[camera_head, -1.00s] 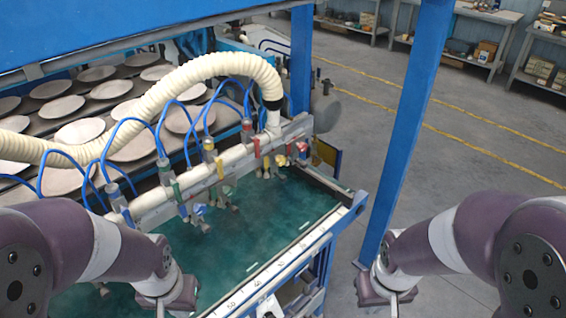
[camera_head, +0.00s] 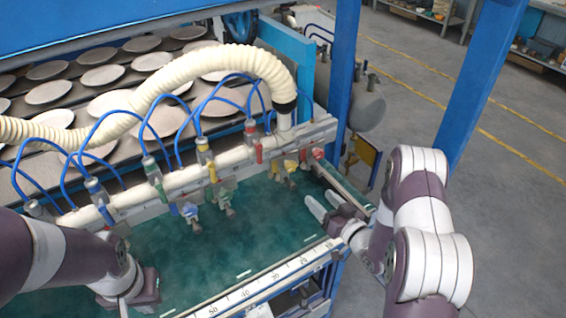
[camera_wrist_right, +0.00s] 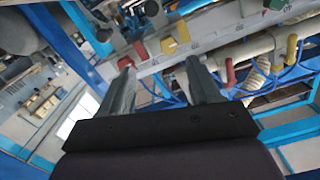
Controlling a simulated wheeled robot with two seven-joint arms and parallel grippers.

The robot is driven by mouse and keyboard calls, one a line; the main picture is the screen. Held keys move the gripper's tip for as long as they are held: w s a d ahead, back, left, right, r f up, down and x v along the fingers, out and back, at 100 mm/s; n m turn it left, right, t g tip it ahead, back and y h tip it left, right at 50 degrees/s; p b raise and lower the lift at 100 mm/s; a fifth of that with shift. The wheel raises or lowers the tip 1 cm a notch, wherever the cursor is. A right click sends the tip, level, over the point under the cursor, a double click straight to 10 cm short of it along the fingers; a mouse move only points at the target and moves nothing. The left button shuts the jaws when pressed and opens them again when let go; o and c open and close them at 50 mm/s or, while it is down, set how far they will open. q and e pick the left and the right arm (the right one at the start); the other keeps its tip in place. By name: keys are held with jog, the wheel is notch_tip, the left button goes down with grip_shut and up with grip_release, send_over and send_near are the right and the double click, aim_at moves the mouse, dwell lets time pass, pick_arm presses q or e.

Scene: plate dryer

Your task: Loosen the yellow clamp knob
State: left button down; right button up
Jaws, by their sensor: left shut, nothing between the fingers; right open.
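The yellow clamp knob (camera_head: 290,166) is on the far right part of the clamp bar, between two red levers. In the right wrist view the yellow knob (camera_wrist_right: 169,45) shows beyond the fingertips, between their lines. My right gripper (camera_head: 325,205) is open and empty, above the green bed, in front and to the right of the knob and apart from it. It also shows in the right wrist view (camera_wrist_right: 160,72). My left gripper (camera_head: 124,303) is shut and empty at the lower left over the green bed's near side, far from the knob; its tips are partly cut off by the frame edge.
A red lever (camera_head: 317,154) sits right of the yellow knob and another red lever (camera_head: 258,152) left of it. Blue hoses and a thick cream hose (camera_head: 190,70) arch above the bar. A blue post (camera_head: 482,85) stands right. The green bed (camera_head: 250,225) is clear.

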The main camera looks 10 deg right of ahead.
aim_at(292, 168)
jog(key=shift+t, duration=0.3)
jog(key=p+x, duration=0.1)
jog(key=x, duration=0.2)
jog(key=r+p+x, duration=0.1)
jog(key=x, duration=0.3)
jog(key=p+x, duration=0.2)
jog(key=x, duration=0.2)
jog(key=shift+s+a+r, duration=0.1)
jog(key=shift+a+r, duration=0.2)
jog(key=shift+r, duration=0.05)
jog(key=shift+w+a, duration=0.4)
jog(key=shift+w, duration=0.1)
pick_arm(q)
jog(key=r, duration=0.4)
jog(key=shift+s+a+r, duration=0.1)
jog(key=shift+s+a, duration=0.2)
jog(key=shift+a, duration=0.1)
pick_arm(e)
jog(key=shift+w, duration=0.1)
jog(key=c, duration=1.1)
jog(key=shift+o, duration=0.3)
